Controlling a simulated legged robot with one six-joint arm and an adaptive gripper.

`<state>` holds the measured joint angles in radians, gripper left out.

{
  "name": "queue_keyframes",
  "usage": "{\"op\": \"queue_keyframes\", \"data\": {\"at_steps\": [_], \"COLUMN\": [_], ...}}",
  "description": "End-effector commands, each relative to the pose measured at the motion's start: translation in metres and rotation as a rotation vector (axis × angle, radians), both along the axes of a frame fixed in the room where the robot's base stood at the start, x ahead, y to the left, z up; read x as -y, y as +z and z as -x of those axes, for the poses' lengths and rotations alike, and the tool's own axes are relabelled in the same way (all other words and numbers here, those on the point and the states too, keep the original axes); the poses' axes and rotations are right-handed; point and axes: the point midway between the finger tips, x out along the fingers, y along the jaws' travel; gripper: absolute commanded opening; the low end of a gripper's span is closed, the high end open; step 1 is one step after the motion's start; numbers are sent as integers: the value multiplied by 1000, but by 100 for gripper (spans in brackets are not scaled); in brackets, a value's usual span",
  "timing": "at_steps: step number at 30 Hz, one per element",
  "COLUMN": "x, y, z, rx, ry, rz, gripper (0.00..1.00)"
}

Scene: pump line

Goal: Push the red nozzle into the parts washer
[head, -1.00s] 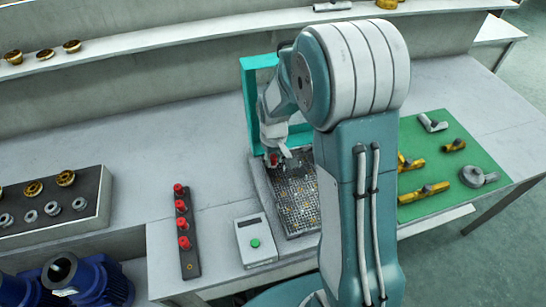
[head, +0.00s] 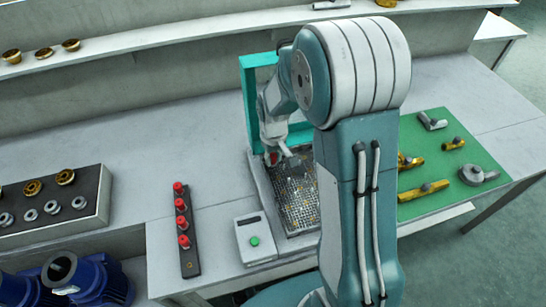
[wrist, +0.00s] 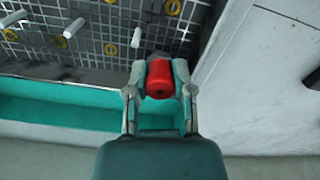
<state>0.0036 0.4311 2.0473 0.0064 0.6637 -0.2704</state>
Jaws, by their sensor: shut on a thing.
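The red nozzle (wrist: 160,80) sits between the two fingers of my gripper (wrist: 160,68) in the wrist view. My gripper is shut on it. In the head view my gripper (head: 280,159) is over the far left part of the parts washer, and a bit of the red nozzle (head: 273,158) shows. The parts washer has a teal frame (head: 248,95) behind a dark mesh bed (head: 300,205). My arm hides its right side. The wrist view shows the mesh (wrist: 95,45) and a teal wall (wrist: 60,110). I cannot tell whether the nozzle touches the mesh.
Several red nozzles stand on a dark strip (head: 191,268) left of the washer. A control box (head: 247,230) with a green button stands beside it. A dark block (head: 92,215) with metal rings is at left. A green mat (head: 470,150) with fittings lies right.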

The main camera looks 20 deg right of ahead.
Motion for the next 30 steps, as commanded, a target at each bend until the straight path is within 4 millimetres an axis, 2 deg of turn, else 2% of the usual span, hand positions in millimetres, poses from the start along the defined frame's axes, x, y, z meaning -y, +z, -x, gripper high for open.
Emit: {"op": "queue_keyframes", "data": {"at_steps": [17, 18, 19, 20, 30], "x": [0, 0, 0, 0, -1], "y": [-6, -5, -5, -5, -5], "z": [0, 0, 0, 0, 0], "rx": [0, 0, 0, 0, 0], "ry": [0, 0, 0, 0, 1], "rz": [0, 0, 0, 0, -1], "gripper": [0, 49, 62, 71, 71]}}
